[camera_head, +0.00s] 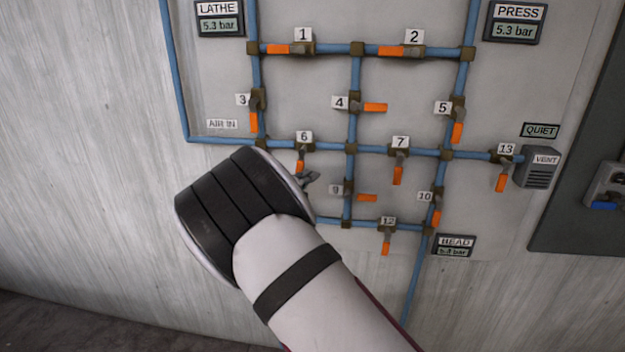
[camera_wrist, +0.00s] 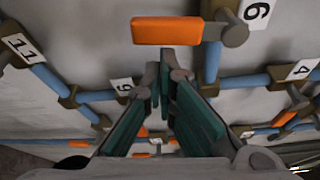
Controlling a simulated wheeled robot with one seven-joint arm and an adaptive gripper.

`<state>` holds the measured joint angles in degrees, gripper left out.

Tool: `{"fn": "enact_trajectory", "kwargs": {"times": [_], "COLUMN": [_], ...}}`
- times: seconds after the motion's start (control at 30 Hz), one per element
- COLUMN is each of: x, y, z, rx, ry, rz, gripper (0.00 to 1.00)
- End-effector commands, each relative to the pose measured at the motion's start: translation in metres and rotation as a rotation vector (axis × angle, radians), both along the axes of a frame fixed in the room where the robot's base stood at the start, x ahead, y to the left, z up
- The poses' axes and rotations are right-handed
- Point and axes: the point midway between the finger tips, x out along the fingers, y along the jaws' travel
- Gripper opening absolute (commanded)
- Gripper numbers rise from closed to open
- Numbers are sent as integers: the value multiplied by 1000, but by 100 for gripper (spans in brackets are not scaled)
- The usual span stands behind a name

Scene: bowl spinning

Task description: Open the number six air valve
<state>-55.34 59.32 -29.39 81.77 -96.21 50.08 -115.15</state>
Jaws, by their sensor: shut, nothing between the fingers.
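The number six valve sits on a blue horizontal pipe in the head view, under its "6" label (camera_head: 304,137). Its orange handle (camera_head: 300,166) points down, across the pipe. In the wrist view the same orange handle (camera_wrist: 167,31) lies across the top centre, with the "6" label (camera_wrist: 257,12) at upper right. My gripper (camera_head: 311,178) shows only as a small grey tip beside the handle's lower right, the rest hidden by my wrist. In the wrist view my gripper (camera_wrist: 166,68) is shut and empty, its tips just below the handle; contact cannot be told.
Valve 7 (camera_head: 398,172) is to the right, valve 9 (camera_head: 367,198) below right, and valve 3 (camera_head: 254,122) at upper left. Blue pipes run close around my gripper. My arm covers the lower left of the panel.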

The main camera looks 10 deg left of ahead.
Motion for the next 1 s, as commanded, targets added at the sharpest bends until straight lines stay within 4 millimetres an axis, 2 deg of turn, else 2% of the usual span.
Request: {"fn": "enact_trajectory", "kwargs": {"times": [1.0], "x": [1], "y": [8], "z": [-2], "rx": [119], "ry": [-5], "rz": [1], "gripper": [0]}}
